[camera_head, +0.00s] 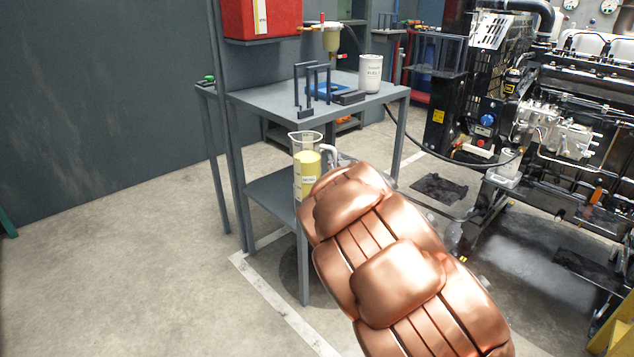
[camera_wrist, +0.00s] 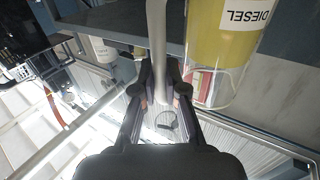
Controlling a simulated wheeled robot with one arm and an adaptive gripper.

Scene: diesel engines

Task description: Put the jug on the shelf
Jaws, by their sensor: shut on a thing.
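The jug (camera_head: 307,172) is clear, with yellow liquid, a white label and a pale handle on its right. It looks upright and overlaps the front corner of the grey table in the head view. In the wrist view its side and DIESEL label (camera_wrist: 246,15) show at upper right. My gripper (camera_wrist: 161,85) is shut on the jug's handle, with a finger on either side of it. In the head view my arm hides the gripper and the jug's lower right. The table has a lower shelf (camera_head: 268,190), partly hidden by the jug and arm.
The tabletop (camera_head: 270,100) carries a white canister (camera_head: 371,74), a dark frame (camera_head: 311,88) and a blue item (camera_head: 331,91). A red box (camera_head: 262,18) sits above at the back. A diesel engine (camera_head: 560,130) stands to the right. The visible left part of the lower shelf looks clear.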

